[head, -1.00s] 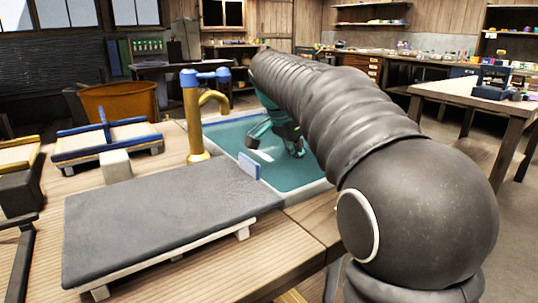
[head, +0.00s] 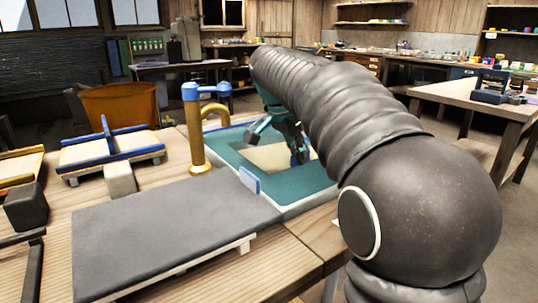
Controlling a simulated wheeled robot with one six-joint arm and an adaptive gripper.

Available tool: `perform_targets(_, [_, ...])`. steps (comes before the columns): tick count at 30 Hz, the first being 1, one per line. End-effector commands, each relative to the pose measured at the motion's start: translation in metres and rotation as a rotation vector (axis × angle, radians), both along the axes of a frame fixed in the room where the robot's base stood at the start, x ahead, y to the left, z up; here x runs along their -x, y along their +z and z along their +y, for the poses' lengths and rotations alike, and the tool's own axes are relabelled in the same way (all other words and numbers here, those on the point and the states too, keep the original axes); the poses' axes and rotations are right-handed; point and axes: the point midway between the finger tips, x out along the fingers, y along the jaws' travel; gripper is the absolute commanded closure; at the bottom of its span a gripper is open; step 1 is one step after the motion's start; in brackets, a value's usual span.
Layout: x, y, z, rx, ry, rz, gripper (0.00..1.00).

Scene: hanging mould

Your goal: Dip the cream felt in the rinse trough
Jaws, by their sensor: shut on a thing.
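The rinse trough (head: 301,207) is a pale-rimmed basin with a teal inside, set at the far side of the wooden bench. The cream felt (head: 266,157) shows as a flat pale sheet inside the trough's outline, with teal around it. My gripper (head: 297,157) is over the right part of the trough and is shut on the cream felt. The fingers and part of the arm hide the felt's right side. I cannot tell whether the felt is under the water or just above it.
A yellow tap (head: 195,130) with blue handles stands at the trough's left edge. A small blue tab (head: 249,180) stands at the near edge. A grey-topped board (head: 170,230) lies in front. Blue-edged frames (head: 110,150) and an orange tub (head: 120,104) are to the left.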

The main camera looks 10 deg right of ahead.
Motion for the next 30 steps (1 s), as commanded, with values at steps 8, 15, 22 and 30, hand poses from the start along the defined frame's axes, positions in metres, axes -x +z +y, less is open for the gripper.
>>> perform_targets(8, [0.000, 0.023, 0.000, 0.000, 0.000, -0.001, 1.00])
perform_targets(15, [0.000, 0.039, 0.000, 0.000, 0.000, -0.001, 1.00])
perform_targets(22, [0.000, 0.055, 0.000, 0.000, 0.000, 0.000, 1.00])
perform_targets(30, [0.000, 0.072, 0.000, 0.000, 0.000, 0.000, 1.00])
